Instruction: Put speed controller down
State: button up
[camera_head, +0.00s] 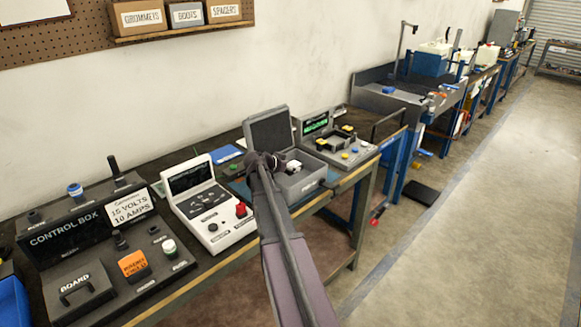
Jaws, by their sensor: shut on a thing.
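My arm reaches up from the bottom of the view, and my gripper (268,163) is at the left front of a grey box with an open lid (300,186). The gripper is shut on the speed controller, which is mostly hidden behind my gripper and wrist. A small white piece (294,166) shows just right of the gripper, over the box's opening. I cannot tell whether it is part of the speed controller or lies in the box.
A white console (208,205) with a red button stands left of the box. A dark control box (70,240) is further left. A grey test station (340,145) with a green screen is to the right.

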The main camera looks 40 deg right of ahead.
jog(key=shift+f+b, duration=0.3)
jog(key=shift+f, duration=0.1)
jog(key=o, duration=1)
jog(key=shift+r, duration=0.25)
jog(key=shift+r+p, duration=0.45)
jog(key=shift+p, duration=0.25)
jog(key=shift+p+v, duration=2.8)
jog(key=shift+v, duration=3.15)
